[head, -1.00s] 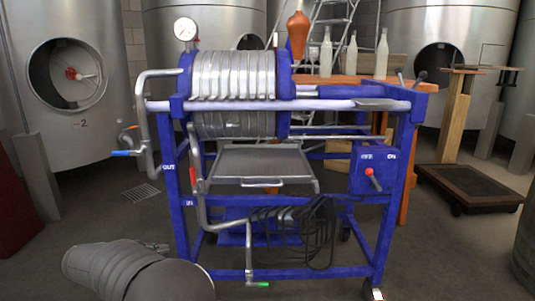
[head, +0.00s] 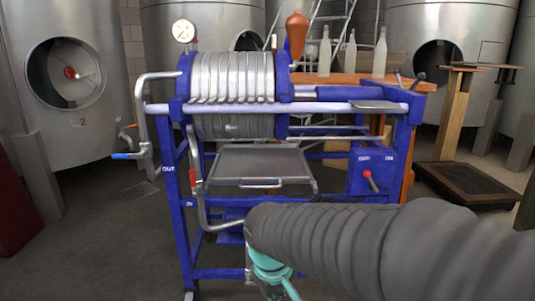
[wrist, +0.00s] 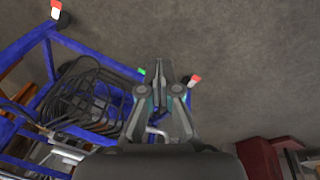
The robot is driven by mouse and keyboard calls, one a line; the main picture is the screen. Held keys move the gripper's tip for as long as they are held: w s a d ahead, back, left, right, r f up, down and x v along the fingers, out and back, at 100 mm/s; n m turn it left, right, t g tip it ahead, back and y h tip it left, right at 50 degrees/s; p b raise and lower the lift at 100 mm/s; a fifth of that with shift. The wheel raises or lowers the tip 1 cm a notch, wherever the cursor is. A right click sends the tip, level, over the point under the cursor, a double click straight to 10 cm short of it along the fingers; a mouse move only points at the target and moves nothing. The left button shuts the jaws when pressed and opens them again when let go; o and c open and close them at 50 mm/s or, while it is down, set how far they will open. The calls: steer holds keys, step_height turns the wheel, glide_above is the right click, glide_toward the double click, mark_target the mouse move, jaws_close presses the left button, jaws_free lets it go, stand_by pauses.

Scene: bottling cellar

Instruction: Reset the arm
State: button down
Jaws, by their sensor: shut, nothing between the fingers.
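My gripper (wrist: 158,68) shows in the middle of the wrist view, its two dark fingers together and nothing between them. It hangs over bare floor beside the blue-framed filter press (wrist: 30,36). In the head view my grey ribbed arm reaches in from the right, in front of the press's lower right part. A teal part of my wrist shows at the bottom of that view; the fingertips cannot be made out there. The filter press also stands in the middle of the head view (head: 390,215), with its metal plates and pressure gauge (head: 183,31).
Black cables (wrist: 95,90) hang in the press frame. Steel tanks (head: 75,130) stand behind. Clear bottles (head: 352,55) stand on a wooden table behind the press. A dark platform scale (head: 470,185) sits at right. The floor at left is open.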

steer(key=s+d+r+m+t+p, duration=0.2)
steer(key=s+d+r+m, duration=0.4)
steer(key=s+d, duration=0.5)
steer(key=d+r+t, duration=0.1)
steer(key=d, duration=0.1)
steer(key=shift+s+d+r+m+y, duration=0.3)
steer(key=shift+d+r+y, duration=0.1)
